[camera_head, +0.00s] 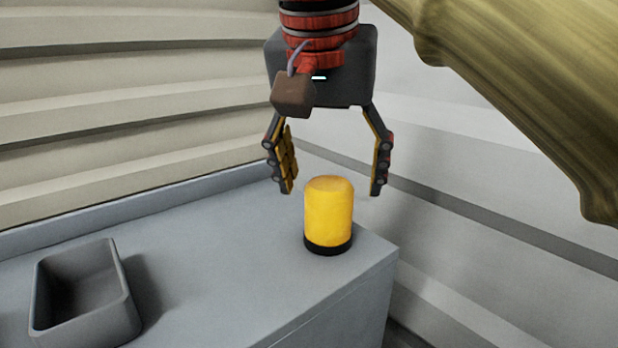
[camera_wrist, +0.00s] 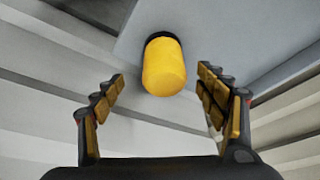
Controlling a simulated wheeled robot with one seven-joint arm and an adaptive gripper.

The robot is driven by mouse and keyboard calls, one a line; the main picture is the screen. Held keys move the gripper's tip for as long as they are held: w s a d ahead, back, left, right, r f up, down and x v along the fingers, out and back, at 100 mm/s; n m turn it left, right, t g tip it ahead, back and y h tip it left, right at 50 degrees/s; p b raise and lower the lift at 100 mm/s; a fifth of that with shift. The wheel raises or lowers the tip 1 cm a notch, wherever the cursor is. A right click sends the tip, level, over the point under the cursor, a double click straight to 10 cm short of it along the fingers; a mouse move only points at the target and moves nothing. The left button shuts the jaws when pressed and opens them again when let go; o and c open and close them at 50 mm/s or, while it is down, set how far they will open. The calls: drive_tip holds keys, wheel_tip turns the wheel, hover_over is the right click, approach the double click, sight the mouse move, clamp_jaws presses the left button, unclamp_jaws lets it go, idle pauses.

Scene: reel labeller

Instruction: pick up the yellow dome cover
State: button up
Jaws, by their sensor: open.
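The yellow dome cover (camera_head: 329,210) stands upright on a black base ring near the right corner of the grey bench top. It also shows in the wrist view (camera_wrist: 164,68), ahead of the fingertips and between their lines. My gripper (camera_head: 333,190) is open and empty, pointing down above the cover. Its fingers are spread wider than the cover, and the fingertips are near the height of its top in the head view. In the wrist view my gripper (camera_wrist: 162,80) has one finger on each side, with no contact visible.
A grey open bin (camera_head: 85,295) sits on the bench top (camera_head: 220,260) at the left. The bench's right edge is close to the cover. Slatted walls (camera_head: 120,100) stand behind and to the right. The bench between bin and cover is clear.

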sight(328, 209)
drive_tip(key=shift+w+f, duration=0.15)
drive_tip(key=shift+w, duration=0.15)
drive_tip(key=shift+x, duration=1.05)
drive_tip(key=p+x, duration=0.1)
drive_tip(key=x, duration=0.3)
drive_tip(key=shift+w+a+f, duration=0.15)
drive_tip(key=shift+w+f, duration=0.05)
drive_tip(key=shift+f, duration=0.3)
drive_tip(key=shift+c, duration=1.4)
drive_tip(key=c, duration=0.7)
drive_tip(key=shift+c, duration=0.9)
